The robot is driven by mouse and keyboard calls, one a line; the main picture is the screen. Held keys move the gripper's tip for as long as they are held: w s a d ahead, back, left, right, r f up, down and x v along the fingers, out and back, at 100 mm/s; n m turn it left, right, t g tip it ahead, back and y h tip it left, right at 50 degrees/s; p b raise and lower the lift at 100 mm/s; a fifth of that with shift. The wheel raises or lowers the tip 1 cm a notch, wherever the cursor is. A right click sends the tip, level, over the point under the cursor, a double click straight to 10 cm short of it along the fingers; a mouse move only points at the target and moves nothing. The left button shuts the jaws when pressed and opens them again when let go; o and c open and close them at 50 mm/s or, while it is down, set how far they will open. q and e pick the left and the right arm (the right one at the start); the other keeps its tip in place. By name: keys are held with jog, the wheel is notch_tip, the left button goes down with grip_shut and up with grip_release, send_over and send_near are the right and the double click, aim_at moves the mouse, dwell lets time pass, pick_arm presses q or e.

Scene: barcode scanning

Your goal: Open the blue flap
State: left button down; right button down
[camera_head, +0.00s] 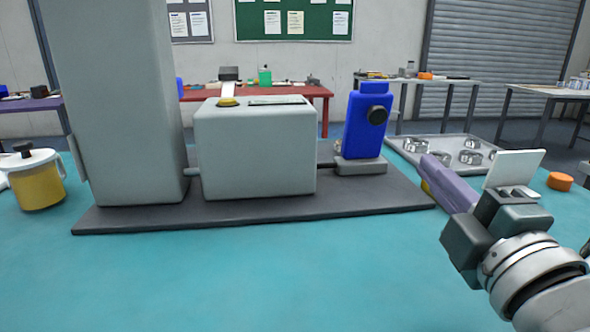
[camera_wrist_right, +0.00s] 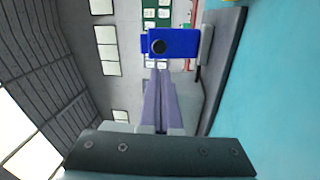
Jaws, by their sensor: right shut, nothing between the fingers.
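The blue flap (camera_head: 368,125) is an upright blue block with a round black knob (camera_head: 377,115) on its face. It stands on a small grey base at the right end of the machine, and it looks closed. In the right wrist view the blue flap (camera_wrist_right: 183,43) lies beyond the fingertips, with the black knob (camera_wrist_right: 158,46) just past them. My right gripper (camera_head: 432,168) has purple fingers shut together and empty, right of the flap and apart from it. The fingers also show in the right wrist view (camera_wrist_right: 160,80). My left gripper is not in view.
The grey machine box (camera_head: 257,150) and tall grey column (camera_head: 115,100) stand on a dark base plate (camera_head: 250,212). A yellow pot (camera_head: 39,187) stands at left. The teal table front is clear.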

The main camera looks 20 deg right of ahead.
jog(key=f, duration=0.1)
jog(key=n+b, duration=0.1)
send_near(380, 108)
jog(key=shift+t, duration=0.3)
jog(key=x, duration=0.2)
jog(key=f+x, duration=0.1)
jog(key=x, duration=0.3)
jog(key=shift+w+d+f, duration=0.1)
jog(key=shift+w+f, duration=0.1)
jog(key=shift+w, duration=0.3)
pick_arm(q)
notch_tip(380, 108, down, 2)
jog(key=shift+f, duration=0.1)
